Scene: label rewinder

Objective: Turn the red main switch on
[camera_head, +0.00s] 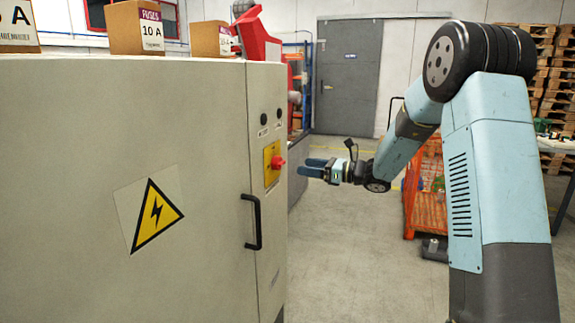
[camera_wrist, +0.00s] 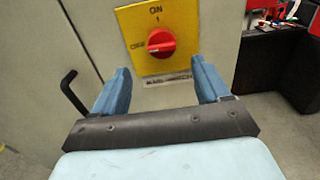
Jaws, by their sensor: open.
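The red main switch (camera_head: 278,163) is a round knob on a yellow plate (camera_head: 270,177) on the front of the grey cabinet. In the wrist view the red switch (camera_wrist: 159,43) shows under the word "ON" and a "1" mark; its handle bar seems to lie sideways, though the exact angle is hard to tell. My gripper (camera_head: 309,168) is open and empty, a short way in front of the switch and apart from it. In the wrist view my gripper (camera_wrist: 160,78) has its two blue fingers spread below and to either side of the switch.
The cabinet (camera_head: 200,110) has a black handle (camera_head: 253,222) below the switch and a yellow warning triangle (camera_head: 156,214). Boxes of fuses (camera_head: 143,28) stand on top. An orange cage (camera_head: 429,195) stands behind my arm. The floor beside the cabinet is clear.

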